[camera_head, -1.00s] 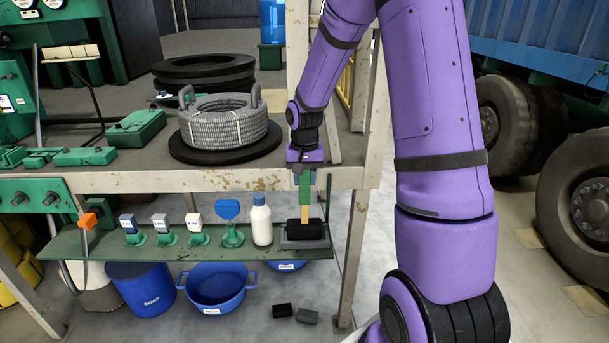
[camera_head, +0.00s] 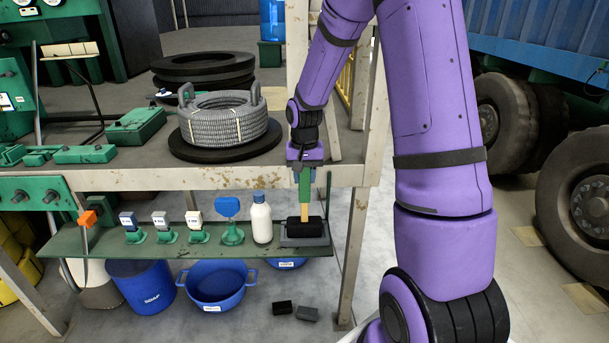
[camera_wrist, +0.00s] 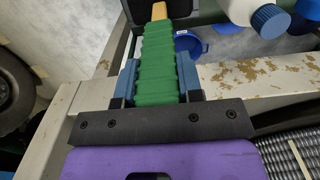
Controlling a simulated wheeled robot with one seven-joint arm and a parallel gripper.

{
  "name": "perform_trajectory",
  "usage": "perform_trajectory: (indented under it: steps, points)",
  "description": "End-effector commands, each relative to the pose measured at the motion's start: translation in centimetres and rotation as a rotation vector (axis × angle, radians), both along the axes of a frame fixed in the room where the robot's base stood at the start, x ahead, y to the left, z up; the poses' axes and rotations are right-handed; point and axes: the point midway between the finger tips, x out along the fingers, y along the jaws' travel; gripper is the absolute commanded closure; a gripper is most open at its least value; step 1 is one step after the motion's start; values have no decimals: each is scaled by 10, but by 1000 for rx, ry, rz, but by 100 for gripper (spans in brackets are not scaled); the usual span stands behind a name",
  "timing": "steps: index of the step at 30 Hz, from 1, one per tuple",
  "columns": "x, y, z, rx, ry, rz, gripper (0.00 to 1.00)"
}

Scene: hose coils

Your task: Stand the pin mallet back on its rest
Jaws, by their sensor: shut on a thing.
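The pin mallet has a green ribbed grip (camera_head: 305,188), a short wooden shaft and a black head (camera_head: 304,226). It stands upright, head down, at the right end of the green shelf. The head is at the grey rest (camera_head: 290,242), within its outline; whether its full weight sits there I cannot tell. My gripper (camera_head: 305,172) is above the rest, shut on the green grip. In the wrist view, the blue fingers of my gripper (camera_wrist: 158,78) press both sides of the green grip (camera_wrist: 158,60), and the black head is partly cut off at the top edge.
A white bottle (camera_head: 261,220) with a blue cap stands just left of the rest. A blue scoop-like tool (camera_head: 229,209) and several tagged holders stand farther left. The table edge (camera_head: 230,180) runs above the shelf, with a hose coil (camera_head: 222,120) on top. A table leg (camera_head: 353,255) is at right.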

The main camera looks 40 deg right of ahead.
Motion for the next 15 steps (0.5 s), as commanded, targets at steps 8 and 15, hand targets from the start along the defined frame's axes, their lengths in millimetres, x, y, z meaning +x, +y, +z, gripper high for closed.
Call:
perform_trajectory:
  steps: [8, 15]
  points:
    - [0, 0, -2, -1, -1, 0, 100]
    - [0, 0, -4, -1, -1, 0, 100]
